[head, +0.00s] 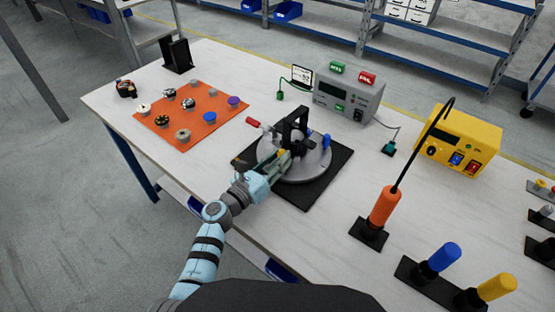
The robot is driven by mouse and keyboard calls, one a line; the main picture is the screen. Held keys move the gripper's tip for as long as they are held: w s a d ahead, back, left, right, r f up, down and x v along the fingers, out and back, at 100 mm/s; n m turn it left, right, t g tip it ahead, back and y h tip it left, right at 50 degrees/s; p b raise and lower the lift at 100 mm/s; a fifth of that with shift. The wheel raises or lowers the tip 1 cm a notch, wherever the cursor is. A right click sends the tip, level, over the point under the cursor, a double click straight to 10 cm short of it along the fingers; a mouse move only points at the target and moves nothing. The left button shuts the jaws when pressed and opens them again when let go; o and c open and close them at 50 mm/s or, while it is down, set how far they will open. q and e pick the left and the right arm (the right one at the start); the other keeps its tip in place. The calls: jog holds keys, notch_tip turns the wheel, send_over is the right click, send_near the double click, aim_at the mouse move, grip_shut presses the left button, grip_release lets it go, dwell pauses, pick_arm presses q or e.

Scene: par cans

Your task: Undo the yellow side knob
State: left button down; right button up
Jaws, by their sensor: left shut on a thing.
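A round grey fixture (318,165) with a black upright bracket (296,122) stands on a black base plate (318,191) in the middle of the table. A red side knob (253,122) sticks out at its upper left and a blue one (326,141) stands at its right. My left gripper (284,160) reaches in from the lower left and is shut at the fixture's near left side. What it holds is mostly hidden by the fingers; by its place it appears to be the yellow side knob. My right gripper is not in view.
An orange mat (160,124) with several small round parts lies at the left. A grey meter box (347,98) and a yellow power unit (460,140) stand behind. An orange-handled tool (384,206) and blue and yellow handles (444,257) stand at the right.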

pick_arm(q)
jog(key=shift+r+n+p, duration=0.15)
jog(key=shift+n+p, duration=0.5)
jog(key=shift+n, duration=0.45)
jog(key=shift+n+p, duration=0.3)
jog(key=shift+n, duration=0.6)
jog(key=c, duration=1.3)
grip_release()
jog(key=shift+f, duration=0.2)
